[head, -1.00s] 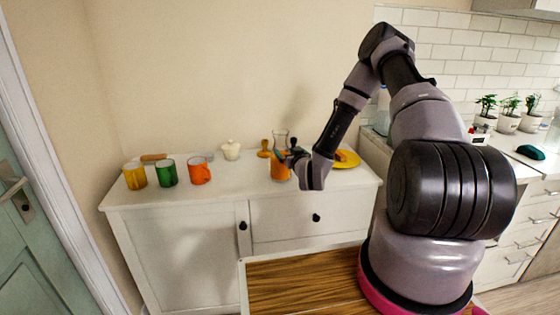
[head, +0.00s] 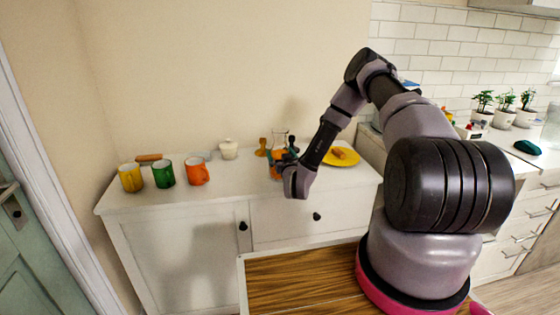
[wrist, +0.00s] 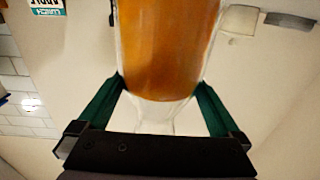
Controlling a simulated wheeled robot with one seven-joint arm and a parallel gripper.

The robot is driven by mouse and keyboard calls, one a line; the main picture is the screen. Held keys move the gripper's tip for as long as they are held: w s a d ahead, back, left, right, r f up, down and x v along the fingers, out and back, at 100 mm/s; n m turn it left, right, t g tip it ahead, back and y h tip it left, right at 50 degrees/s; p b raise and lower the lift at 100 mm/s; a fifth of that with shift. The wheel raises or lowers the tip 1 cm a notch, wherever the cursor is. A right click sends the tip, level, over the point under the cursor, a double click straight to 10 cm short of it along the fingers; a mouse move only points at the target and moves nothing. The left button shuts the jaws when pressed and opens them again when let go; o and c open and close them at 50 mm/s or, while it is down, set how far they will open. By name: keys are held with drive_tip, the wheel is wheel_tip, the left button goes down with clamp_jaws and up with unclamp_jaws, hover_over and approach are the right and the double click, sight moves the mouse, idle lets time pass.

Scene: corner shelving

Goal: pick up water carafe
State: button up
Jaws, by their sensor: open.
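The water carafe (head: 279,136) is clear glass with an orange lower part and stands upright on the white cabinet. In the wrist view the carafe (wrist: 165,50) fills the middle, its orange part above and its clear narrower neck below. My gripper (wrist: 160,88) is open, with one green finger on each side of the carafe near where it narrows. In the head view my gripper (head: 283,156) is in front of the carafe and hides part of it. I cannot tell whether the fingers touch the glass.
On the white cabinet top (head: 235,185), a yellow plate (head: 350,160) lies right of the carafe. An orange mug (head: 197,171), green mug (head: 164,172), yellow mug (head: 130,177) and lidded white bowl (head: 228,149) stand to the left. The front middle is clear.

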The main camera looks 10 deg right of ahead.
drive_tip(key=shift+w+a, duration=0.1)
drive_tip(key=shift+w, duration=1.75)
drive_tip(key=c, duration=1.5)
drive_tip(key=shift+r, duration=0.1)
clamp_jaws()
